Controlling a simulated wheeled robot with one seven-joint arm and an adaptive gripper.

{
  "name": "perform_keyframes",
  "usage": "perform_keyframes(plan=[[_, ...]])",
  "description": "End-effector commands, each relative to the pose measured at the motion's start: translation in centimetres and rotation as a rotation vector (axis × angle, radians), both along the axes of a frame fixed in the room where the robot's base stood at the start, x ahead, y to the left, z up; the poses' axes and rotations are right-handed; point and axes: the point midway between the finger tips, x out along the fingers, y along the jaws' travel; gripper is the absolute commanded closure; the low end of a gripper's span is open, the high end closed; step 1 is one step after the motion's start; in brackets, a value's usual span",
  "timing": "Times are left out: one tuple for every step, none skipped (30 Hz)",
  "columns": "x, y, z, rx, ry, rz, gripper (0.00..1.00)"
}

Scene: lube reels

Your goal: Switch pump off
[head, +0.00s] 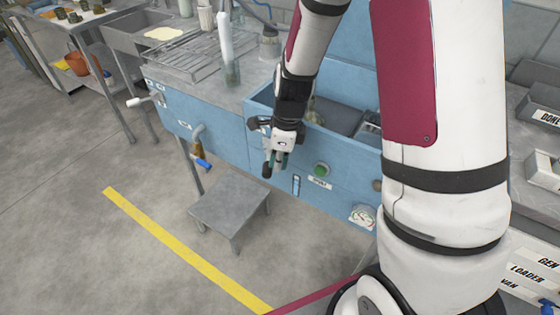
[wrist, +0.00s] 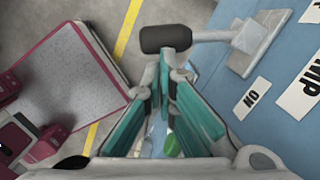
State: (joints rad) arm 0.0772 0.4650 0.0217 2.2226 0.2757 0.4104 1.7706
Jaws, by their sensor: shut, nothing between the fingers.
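The pump switch is a grey lever (wrist: 208,36) with a black knob (wrist: 165,39), mounted on a grey plate (wrist: 240,52) on the blue panel. The lever sticks out from the panel. Labels reading "MP" (wrist: 303,85) and "NO" (wrist: 252,97) are partly visible beside it. My gripper (head: 275,165) hangs in front of the panel, teal fingers shut and empty. In the wrist view my gripper (wrist: 166,65) has its fingertips close to the black knob; I cannot tell whether they touch. In the head view my gripper hides most of the switch.
The blue bench (head: 222,135) carries a green button (head: 321,170), a gauge (head: 363,216) and a tap with a blue handle (head: 203,163). A grey step stool (head: 230,207) stands below. A yellow line (head: 180,245) crosses the open floor at left.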

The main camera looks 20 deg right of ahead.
Motion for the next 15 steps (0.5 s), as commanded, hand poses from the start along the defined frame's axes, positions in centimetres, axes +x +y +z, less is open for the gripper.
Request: perform_keyframes(plan=[[-0.03, 0.07, 0.03, -0.001, 0.000, -0.007, 1.00], [-0.02, 0.10, 0.03, -0.001, 0.000, -0.012, 1.00], [-0.03, 0.16, 0.03, -0.001, 0.000, -0.020, 1.00], [-0.01, 0.22, 0.03, -0.001, 0.000, -0.026, 1.00], [-0.01, 0.30, 0.03, -0.001, 0.001, -0.032, 1.00], [0.00, 0.39, 0.04, 0.000, 0.000, -0.040, 1.00], [0.00, 0.45, 0.04, -0.001, 0.001, -0.046, 1.00], [0.00, 0.49, 0.05, -0.001, 0.000, -0.051, 1.00], [0.01, 0.55, 0.05, -0.001, 0.000, -0.060, 1.00], [0.02, 0.61, 0.06, -0.001, 0.000, -0.067, 1.00], [0.03, 0.67, 0.07, -0.001, 0.000, -0.074, 1.00], [0.03, 0.76, 0.07, -0.001, 0.000, -0.084, 1.00], [0.04, 0.82, 0.08, -0.001, 0.000, -0.091, 1.00], [0.06, 0.88, 0.08, -0.001, 0.000, -0.098, 1.00], [0.07, 0.97, 0.08, -0.001, 0.001, -0.107, 1.00]])
